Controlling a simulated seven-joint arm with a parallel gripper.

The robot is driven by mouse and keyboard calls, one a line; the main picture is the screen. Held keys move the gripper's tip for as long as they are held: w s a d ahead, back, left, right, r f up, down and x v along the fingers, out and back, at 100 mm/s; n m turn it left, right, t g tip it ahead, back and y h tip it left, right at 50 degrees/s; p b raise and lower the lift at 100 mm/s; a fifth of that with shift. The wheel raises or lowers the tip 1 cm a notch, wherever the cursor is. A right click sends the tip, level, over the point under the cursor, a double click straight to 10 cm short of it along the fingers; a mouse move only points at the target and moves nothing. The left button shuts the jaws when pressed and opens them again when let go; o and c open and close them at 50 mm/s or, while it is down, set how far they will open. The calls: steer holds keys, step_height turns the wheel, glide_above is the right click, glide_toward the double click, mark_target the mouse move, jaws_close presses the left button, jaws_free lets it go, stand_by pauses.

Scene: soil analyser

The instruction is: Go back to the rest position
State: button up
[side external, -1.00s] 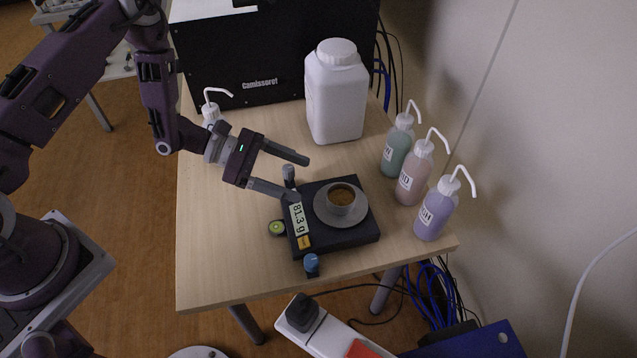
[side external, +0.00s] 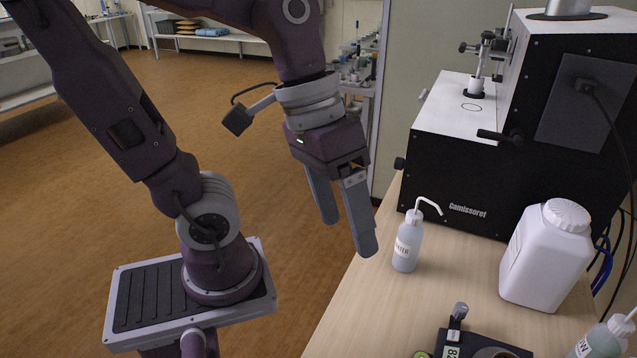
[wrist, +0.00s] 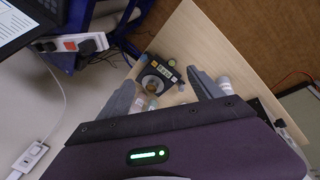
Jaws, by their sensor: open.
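My gripper (side external: 347,232) is raised to the left of the wooden table (side external: 352,312), fingers pointing down, open, with nothing between them. In the wrist view the two fingers (wrist: 158,78) are spread apart, and the black scale (wrist: 173,66) with a cup (wrist: 152,84) on it shows far off between them. In the side external view only part of the scale (side external: 478,340) shows at the bottom edge, its reading cut off. My gripper is well away from the scale and cup.
A water wash bottle (side external: 407,246) stands at the table's left edge, nearest my gripper. A white jug (side external: 543,260), a greenish bottle (side external: 600,342) and the large black analyser (side external: 470,190) stand further right. The floor (side external: 270,240) left of the table looks open.

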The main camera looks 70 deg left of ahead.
steer(key=a+t+y, duration=0.1)
steer(key=s+a+r+m+t+y, duration=0.1)
steer(key=a, duration=0.1)
steer(key=a+t, duration=0.1)
steer(key=a, duration=0.1)
steer(key=shift+s+a+r+y, duration=0.2)
steer(key=shift+r+y, duration=0.2)
